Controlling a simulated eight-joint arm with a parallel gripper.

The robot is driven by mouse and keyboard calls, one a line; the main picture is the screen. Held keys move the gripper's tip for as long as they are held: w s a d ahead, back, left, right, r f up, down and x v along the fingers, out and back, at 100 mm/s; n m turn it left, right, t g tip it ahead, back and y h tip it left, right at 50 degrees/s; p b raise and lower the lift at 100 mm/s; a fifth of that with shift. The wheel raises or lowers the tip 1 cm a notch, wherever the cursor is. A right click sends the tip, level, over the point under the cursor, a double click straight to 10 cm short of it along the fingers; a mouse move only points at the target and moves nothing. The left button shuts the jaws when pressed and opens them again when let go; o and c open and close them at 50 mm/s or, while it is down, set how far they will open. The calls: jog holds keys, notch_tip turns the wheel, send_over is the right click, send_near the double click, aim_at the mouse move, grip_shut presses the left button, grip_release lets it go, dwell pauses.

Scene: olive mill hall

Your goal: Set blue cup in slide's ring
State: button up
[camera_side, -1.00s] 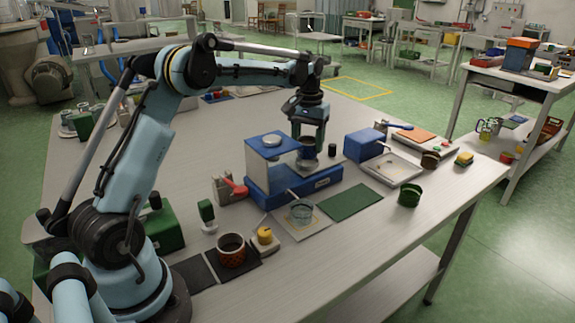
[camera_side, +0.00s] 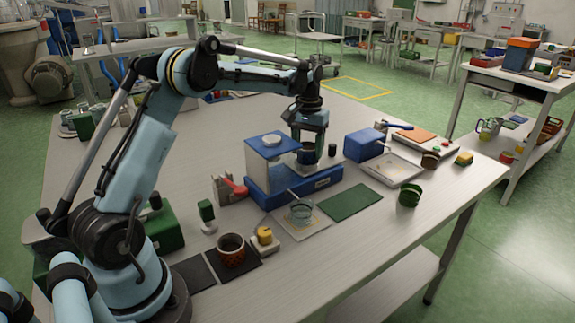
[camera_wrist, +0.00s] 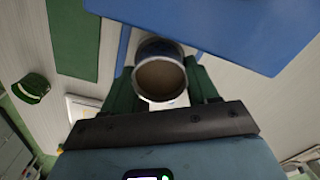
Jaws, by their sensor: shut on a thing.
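The blue cup (camera_side: 306,157) is upright between the jaws of my gripper (camera_side: 307,150) at the right end of the blue machine (camera_side: 290,188). In the wrist view I look into the cup (camera_wrist: 160,78), with a green finger of my gripper (camera_wrist: 163,88) on either side of it. The machine has a blue top plate with a pale round cap and a long blue base. It also shows in the wrist view (camera_wrist: 235,30), beyond the cup. The slide's ring is hidden behind or under the cup and fingers. I cannot tell whether the cup touches it.
A glass bowl (camera_side: 301,212) on a pale mat and a green mat (camera_side: 350,202) lie in front of the machine. A blue box (camera_side: 364,145) and a tray (camera_side: 392,168) stand to the right. A red-handled item (camera_side: 235,187) stands left.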

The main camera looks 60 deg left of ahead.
jog(key=shift+f, duration=0.1)
dwell(0.3)
jog(key=shift+f, duration=0.35)
jog(key=o, duration=1.1)
jog(key=shift+o, duration=0.2)
jog(key=shift+r, duration=0.1)
notch_tip(320, 180, up, 8)
